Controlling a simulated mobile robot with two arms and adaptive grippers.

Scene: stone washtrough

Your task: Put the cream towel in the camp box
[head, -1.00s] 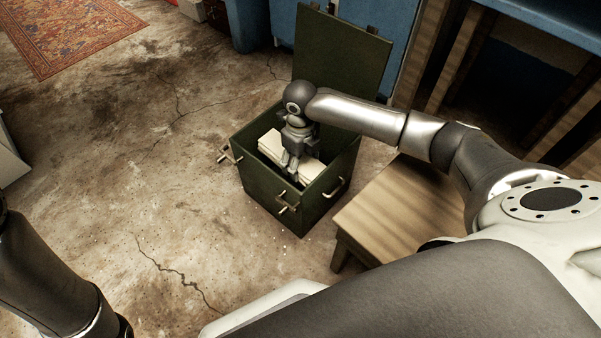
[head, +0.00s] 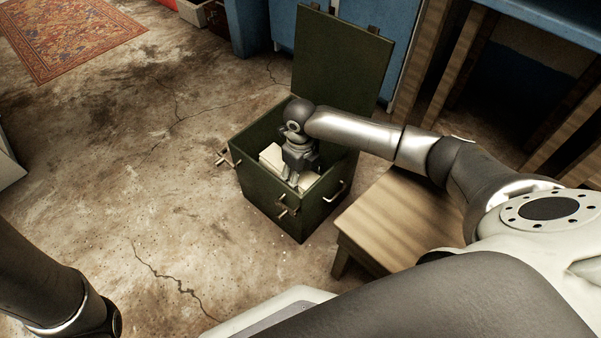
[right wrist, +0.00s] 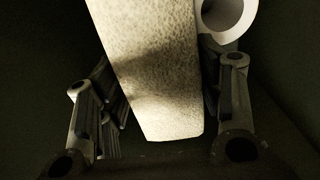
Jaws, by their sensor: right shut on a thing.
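The green camp box (head: 266,193) stands on the floor with its lid (head: 342,62) raised open at the back. The cream towel (head: 271,156) is inside the box, below its rim, partly hidden by my right gripper. My right gripper (head: 292,178) reaches down into the box and is shut on the towel. In the right wrist view the towel (right wrist: 155,75) lies between the two fingers of the gripper (right wrist: 152,120). Whether it touches the box floor cannot be told. My left arm shows at the lower left, but its gripper is out of view.
A wooden stool (head: 385,215) stands close to the right of the box. A white rolled thing (right wrist: 226,14) shows beside the towel in the right wrist view. Blue cabinets and a patterned rug (head: 70,35) are farther back.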

